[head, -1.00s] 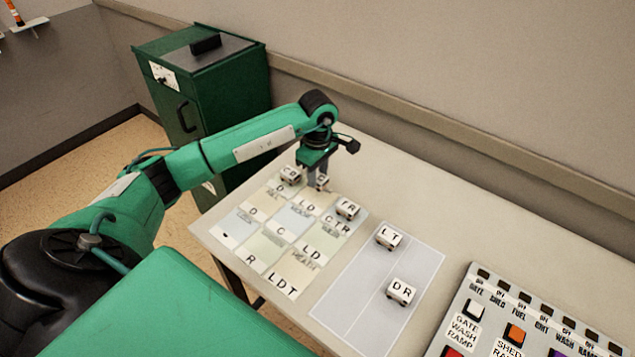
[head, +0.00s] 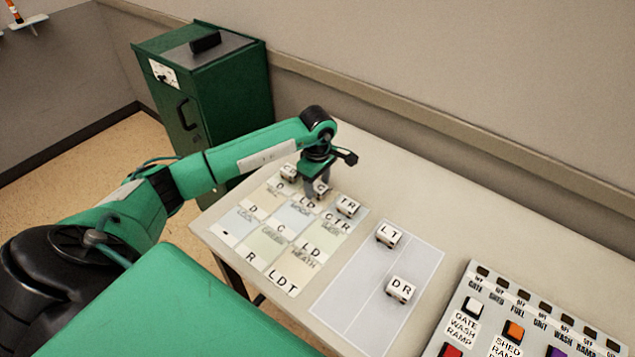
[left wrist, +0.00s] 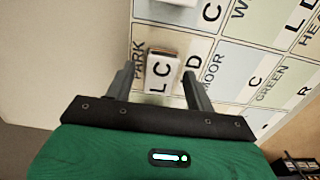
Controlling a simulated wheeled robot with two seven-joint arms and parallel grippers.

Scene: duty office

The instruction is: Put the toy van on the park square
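A small white toy lettered LC (left wrist: 160,75) with a brown strip on one side sits between the fingers of my left gripper (left wrist: 159,75) in the left wrist view. Gaps show between it and both fingers. The park square's edge with the word PARK (left wrist: 139,58) shows beside it; the toy covers part of this square. In the head view my left gripper (head: 318,185) is low over the far row of the card grid, with the toy (head: 321,189) partly hidden by the fingers. I cannot tell by shape which toy is the van. My right gripper is not in view.
Toys lettered TR (head: 348,206) and another (head: 289,172) stand close on either side of the gripper. Toys LT (head: 389,234) and DR (head: 401,290) stand on a grey mat (head: 350,290). A button panel (head: 480,310) is at the right. The table behind is bare.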

